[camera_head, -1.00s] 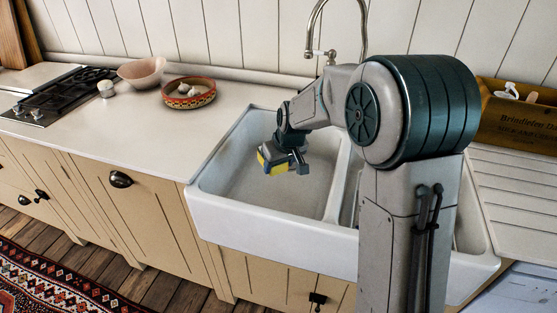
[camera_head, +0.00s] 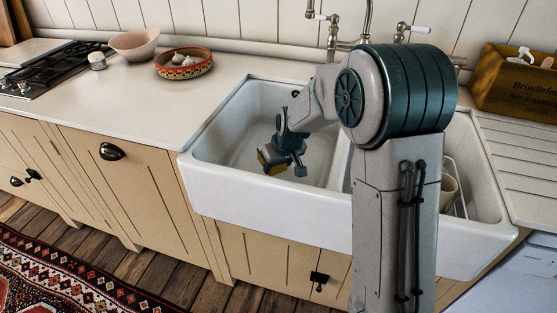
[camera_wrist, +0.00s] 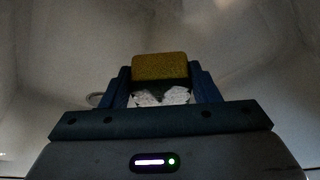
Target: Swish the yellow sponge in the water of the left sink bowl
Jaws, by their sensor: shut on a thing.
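My gripper (camera_head: 283,168) reaches down into the left sink bowl (camera_head: 228,138) of the white double sink. It is shut on the yellow sponge (camera_head: 268,163), which shows at its left side in the head view. In the wrist view the yellow sponge (camera_wrist: 159,66) sits between the two dark blue fingers of my gripper (camera_wrist: 162,84). I cannot make out the water surface, or whether the sponge touches water.
The sink's front wall (camera_head: 265,210) and the divider stand close to my arm. A tap (camera_head: 345,42) rises behind. A dish rack with a cup (camera_head: 447,186) stands in the right bowl. A patterned bowl (camera_head: 183,65) and a wooden crate (camera_head: 515,85) stand on the counter.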

